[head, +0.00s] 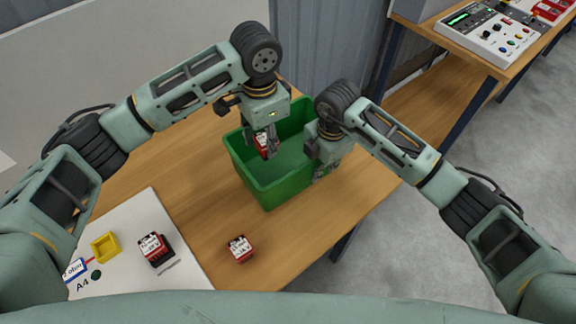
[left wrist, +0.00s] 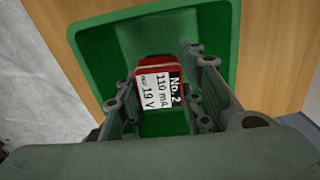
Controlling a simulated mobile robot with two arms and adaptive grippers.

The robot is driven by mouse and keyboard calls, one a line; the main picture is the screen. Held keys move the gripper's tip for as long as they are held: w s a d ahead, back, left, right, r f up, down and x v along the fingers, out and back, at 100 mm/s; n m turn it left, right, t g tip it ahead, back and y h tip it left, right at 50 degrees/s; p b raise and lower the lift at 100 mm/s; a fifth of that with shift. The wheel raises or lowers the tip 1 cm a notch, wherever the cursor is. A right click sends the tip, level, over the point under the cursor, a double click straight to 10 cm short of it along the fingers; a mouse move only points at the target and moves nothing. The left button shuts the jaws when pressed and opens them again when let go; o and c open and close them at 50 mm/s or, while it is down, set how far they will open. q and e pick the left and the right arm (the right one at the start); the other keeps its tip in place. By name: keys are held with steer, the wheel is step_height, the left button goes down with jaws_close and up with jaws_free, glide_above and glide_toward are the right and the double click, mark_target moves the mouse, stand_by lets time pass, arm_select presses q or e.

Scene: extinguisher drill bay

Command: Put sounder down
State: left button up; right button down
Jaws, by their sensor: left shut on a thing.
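A red sounder (head: 262,145) with a white label is held between the fingers of my left gripper (head: 262,148). In the left wrist view the sounder (left wrist: 158,85) shows a label reading "No. 2", "110 mA" and "19 V", with the fingers on both sides of it. It is over or inside the green bin (head: 284,194), whose inside also shows behind it in the left wrist view (left wrist: 100,62); its exact height above the bin floor is unclear. My right gripper (head: 322,176) is at the bin's right wall; its finger opening is hard to make out.
Another red sounder (head: 240,248) stands on the wooden table (head: 190,195) in front of the bin. A control panel (head: 487,33) sits on the bench at the back right.

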arm_select(q)
steer(key=shift+n, duration=0.4)
step_height(320, 180, down, 5)
steer(key=shift+f, duration=2.95)
steer(key=shift+s+f, duration=0.1)
steer(key=o, duration=1.2)
step_height(320, 180, up, 12)
steer(key=shift+r, duration=0.15)
arm_select(e)
steer(key=c, duration=1.9)
jaws_free()
